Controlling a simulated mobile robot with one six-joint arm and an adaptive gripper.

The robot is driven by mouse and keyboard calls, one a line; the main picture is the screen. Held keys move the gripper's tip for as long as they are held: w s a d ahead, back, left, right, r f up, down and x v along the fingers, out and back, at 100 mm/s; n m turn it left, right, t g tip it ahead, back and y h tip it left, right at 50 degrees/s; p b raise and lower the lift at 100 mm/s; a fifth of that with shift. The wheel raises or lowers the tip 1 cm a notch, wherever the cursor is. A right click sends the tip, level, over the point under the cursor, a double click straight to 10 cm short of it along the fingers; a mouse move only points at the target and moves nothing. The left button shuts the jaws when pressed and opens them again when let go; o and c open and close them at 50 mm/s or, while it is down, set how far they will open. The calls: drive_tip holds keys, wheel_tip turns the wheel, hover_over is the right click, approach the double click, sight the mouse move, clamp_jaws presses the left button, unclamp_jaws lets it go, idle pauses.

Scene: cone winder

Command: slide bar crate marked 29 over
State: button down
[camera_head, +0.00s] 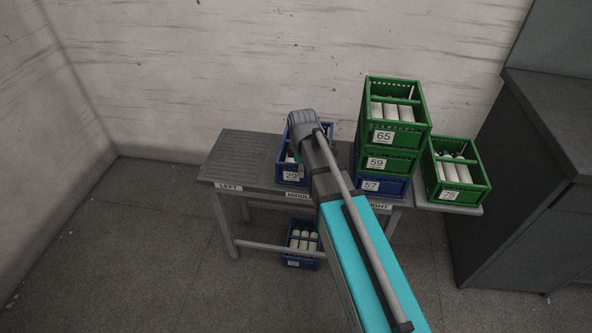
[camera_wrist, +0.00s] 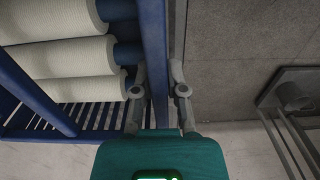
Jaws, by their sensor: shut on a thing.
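The blue crate marked 29 (camera_head: 290,176) stands on the grey table (camera_head: 240,150) over the middle label. My arm hides part of it in the head view. In the wrist view the crate's blue rim (camera_wrist: 154,45) runs between the fingers of my gripper (camera_wrist: 160,72), which is shut on it. White cones (camera_wrist: 65,58) lie inside the crate, left of the rim.
Right of crate 29, green crates 65 (camera_head: 383,138) and 59 (camera_head: 376,162) are stacked on blue crate 57 (camera_head: 370,186). Green crate 75 (camera_head: 449,195) stands on a side shelf. The table's left part is bare. Another blue crate (camera_head: 299,262) is below the table.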

drive_tip(key=shift+d, duration=0.15)
drive_tip(key=c, duration=0.6)
unclamp_jaws()
drive_tip(key=shift+r, duration=0.15)
